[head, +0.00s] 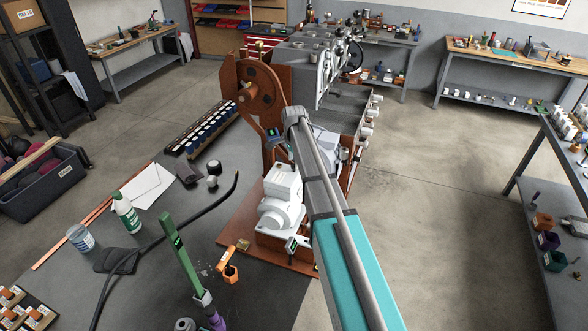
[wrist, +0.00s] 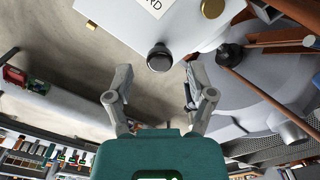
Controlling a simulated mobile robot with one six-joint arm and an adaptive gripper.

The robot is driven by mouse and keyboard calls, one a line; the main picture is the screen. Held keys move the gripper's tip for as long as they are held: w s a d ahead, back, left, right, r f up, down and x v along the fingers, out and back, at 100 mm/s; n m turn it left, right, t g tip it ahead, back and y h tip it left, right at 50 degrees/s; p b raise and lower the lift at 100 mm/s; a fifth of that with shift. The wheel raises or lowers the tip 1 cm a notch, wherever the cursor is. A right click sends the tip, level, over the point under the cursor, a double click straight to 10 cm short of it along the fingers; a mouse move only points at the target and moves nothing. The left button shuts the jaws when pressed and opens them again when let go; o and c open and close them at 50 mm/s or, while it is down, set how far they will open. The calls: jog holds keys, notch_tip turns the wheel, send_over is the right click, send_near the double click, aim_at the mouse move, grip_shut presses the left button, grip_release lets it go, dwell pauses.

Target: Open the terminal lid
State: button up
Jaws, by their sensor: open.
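In the wrist view a white plate or lid (wrist: 125,20) with dark lettering, partly cut off by the top edge, carries a black round knob (wrist: 159,58) and brass screws. It looks closed, though its hinge side is out of view. My gripper (wrist: 159,72) is open. Its two fingers stand left and right of the knob, with gaps on both sides; I cannot tell the depth between them. In the head view my arm hides the gripper and most of what is in front of it. A pale box (head: 325,143) shows just beyond the arm.
A white motor (head: 283,190) and a brown flywheel (head: 260,92) are left of my arm. The grey roaster body (head: 312,62) stands behind. A dark bench (head: 165,235) holds a green bottle (head: 126,212), a black hose and tools. Open floor lies to the right.

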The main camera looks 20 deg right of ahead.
jog(key=shift+f+b, duration=0.55)
jog(key=shift+f, duration=0.25)
grip_shut()
